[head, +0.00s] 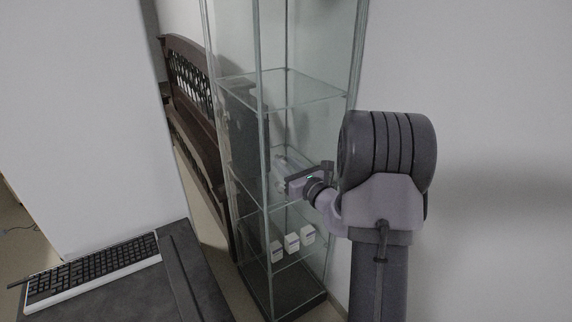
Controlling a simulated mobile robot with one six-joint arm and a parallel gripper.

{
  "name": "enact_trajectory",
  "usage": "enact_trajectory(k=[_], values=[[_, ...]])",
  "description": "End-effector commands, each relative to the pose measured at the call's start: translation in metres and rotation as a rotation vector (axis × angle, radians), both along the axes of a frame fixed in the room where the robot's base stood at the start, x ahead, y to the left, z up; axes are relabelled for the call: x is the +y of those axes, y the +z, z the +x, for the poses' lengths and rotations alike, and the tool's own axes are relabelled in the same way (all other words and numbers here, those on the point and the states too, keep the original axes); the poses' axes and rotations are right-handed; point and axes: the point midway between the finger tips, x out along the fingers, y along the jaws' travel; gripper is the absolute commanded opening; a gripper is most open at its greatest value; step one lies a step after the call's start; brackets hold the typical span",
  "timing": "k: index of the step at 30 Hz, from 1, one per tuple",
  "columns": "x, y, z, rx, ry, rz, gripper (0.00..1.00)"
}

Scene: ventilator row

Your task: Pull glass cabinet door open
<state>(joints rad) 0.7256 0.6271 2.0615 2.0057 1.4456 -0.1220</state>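The glass cabinet (262,130) is tall and narrow, with a thin metal frame, clear shelves and a dark base. Its glass door cannot be told for sure from the fixed panes; the pane on the near right side (312,50) looks flush with the frame, and no gap shows. My gripper (308,178) is in front of this pane at mid height, near the middle shelf. Whether it touches the glass or a handle cannot be told. My wrist partly hides the gripper, and its finger gap is not clear.
Small white boxes (291,243) stand on a low shelf in the cabinet. A dark wooden bench (190,100) is behind it to the left. A keyboard (95,270) lies at the lower left, near a dark grey surface (185,275). A bare wall is on the right.

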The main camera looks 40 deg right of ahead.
Motion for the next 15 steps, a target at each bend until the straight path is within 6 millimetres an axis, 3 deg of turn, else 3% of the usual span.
enact_trajectory(k=[1, 4, 15], values=[[0.0000, 0.0001, -0.0001, 0.000, 0.000, 0.000, 0.17], [0.0000, 0.0001, -0.0001, 0.000, 0.000, 0.000, 0.00], [0.0000, 0.0001, -0.0002, 0.000, 0.000, 0.000, 0.00]])
